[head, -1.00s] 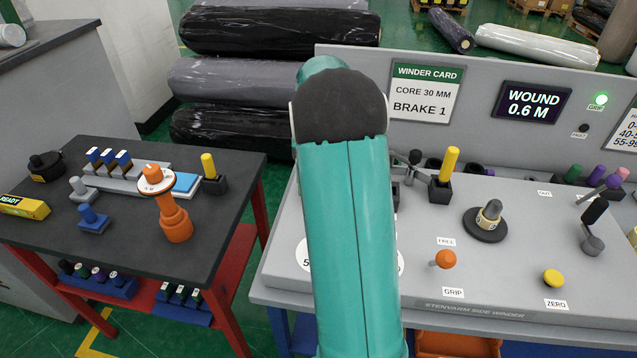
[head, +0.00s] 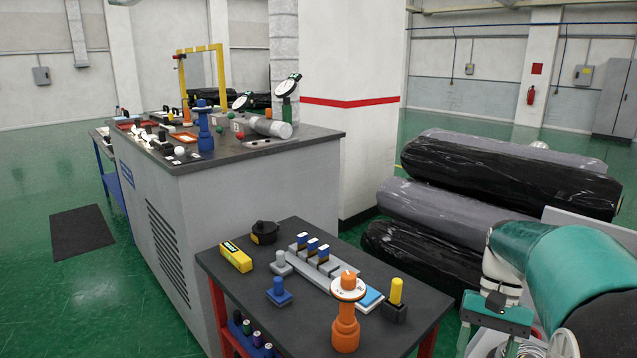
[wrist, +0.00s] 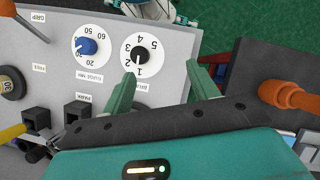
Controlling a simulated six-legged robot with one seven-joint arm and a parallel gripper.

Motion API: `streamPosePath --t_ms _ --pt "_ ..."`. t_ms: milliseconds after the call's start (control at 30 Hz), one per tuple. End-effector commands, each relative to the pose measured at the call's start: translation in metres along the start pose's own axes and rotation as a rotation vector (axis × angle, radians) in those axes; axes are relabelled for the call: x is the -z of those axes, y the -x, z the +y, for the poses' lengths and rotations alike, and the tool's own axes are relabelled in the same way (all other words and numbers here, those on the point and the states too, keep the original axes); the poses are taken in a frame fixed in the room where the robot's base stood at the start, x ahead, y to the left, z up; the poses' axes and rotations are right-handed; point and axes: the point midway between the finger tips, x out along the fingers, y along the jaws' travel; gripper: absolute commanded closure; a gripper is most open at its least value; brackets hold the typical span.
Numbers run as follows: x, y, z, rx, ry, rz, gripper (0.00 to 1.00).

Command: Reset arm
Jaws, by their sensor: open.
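My gripper (head: 488,338) is at the lower right of the head view, at the end of my teal arm, beside the small dark table. In the wrist view my gripper (wrist: 162,88) has its two green fingers spread apart with nothing between them. The grey winder panel (wrist: 60,60) lies under and left of the fingers. The brake dial (wrist: 140,52), white with a black knob, sits near the left finger, and its pointer is near 1 to 2. I cannot tell how far the fingers are above the panel.
The small dark table (head: 225,275) holds an orange post (head: 346,325), a yellow box (head: 236,257) and a yellow-handled block (head: 395,300). A grey cabinet (head: 240,200) stands behind it. Wrapped rolls (head: 500,175) are stacked at the right. Green floor (head: 50,290) is open at left.

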Motion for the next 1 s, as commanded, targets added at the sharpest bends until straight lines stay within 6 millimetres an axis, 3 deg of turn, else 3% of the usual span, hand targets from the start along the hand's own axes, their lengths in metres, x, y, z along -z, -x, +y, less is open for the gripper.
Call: streamPosePath --t_ms 300,600,800,1000 --pt "-0.068 -0.003 -0.052 -0.041 0.196 0.344 0.41" --pt "-0.123 -0.022 -0.084 -0.046 0.387 0.664 0.41" --pt "-0.149 -0.037 -0.097 -0.035 0.495 0.843 0.41" --pt "-0.157 -0.043 -0.1 -0.028 0.533 0.908 0.41"
